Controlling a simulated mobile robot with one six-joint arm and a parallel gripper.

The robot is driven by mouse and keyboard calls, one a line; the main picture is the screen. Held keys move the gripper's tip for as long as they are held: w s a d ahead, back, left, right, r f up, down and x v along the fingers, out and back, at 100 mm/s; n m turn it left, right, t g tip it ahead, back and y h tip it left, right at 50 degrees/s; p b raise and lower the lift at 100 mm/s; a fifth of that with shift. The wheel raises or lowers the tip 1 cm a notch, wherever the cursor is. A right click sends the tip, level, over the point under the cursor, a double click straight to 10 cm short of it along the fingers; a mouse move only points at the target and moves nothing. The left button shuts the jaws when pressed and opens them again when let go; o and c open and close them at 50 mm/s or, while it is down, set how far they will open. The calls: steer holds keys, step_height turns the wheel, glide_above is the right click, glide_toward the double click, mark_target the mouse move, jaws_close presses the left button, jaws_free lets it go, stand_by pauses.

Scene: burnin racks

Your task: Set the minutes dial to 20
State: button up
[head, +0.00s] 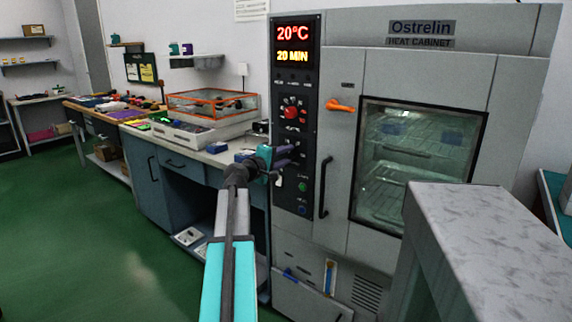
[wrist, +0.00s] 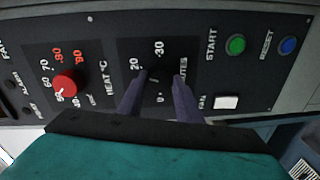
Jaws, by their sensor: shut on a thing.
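The heat cabinet (head: 405,60) has a dark control panel whose display (head: 293,45) reads 20°C above 20 MIN. My gripper (head: 292,156) reaches the panel below the red heat dial (head: 291,112). In the wrist view my gripper (wrist: 160,85) has its two purple fingers shut on the dark minutes dial (wrist: 160,78), between the printed 20 and 30 marks. The dial's pointer is hard to make out against the dark panel. The red heat dial (wrist: 63,84) stands apart to the left in that view. In the head view the fingers cover the minutes dial.
In the wrist view, a green start button (wrist: 235,44), a blue reset button (wrist: 287,45) and a white fan switch (wrist: 226,102) lie right of the fingers. The cabinet has an orange handle (head: 341,106). A grey block-like surface (head: 490,225) stands in front at right; green floor is clear at left.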

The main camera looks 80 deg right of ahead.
steer(key=shift+s+a+f+m+b, duration=0.1)
steer(key=shift+s+f+m+b, duration=0.15)
steer(key=shift+m+b, duration=0.55)
steer(key=shift+r, duration=0.1)
steer(key=o, duration=1)
steer(key=shift+o, duration=0.2)
steer(key=shift+w+r, duration=0.1)
steer(key=f+p+v, duration=0.1)
steer(key=v, duration=1.2)
steer(key=shift+w+a+r+p, duration=0.15)
steer(key=shift+a+r+p, duration=0.2)
steer(key=shift+r, duration=0.2)
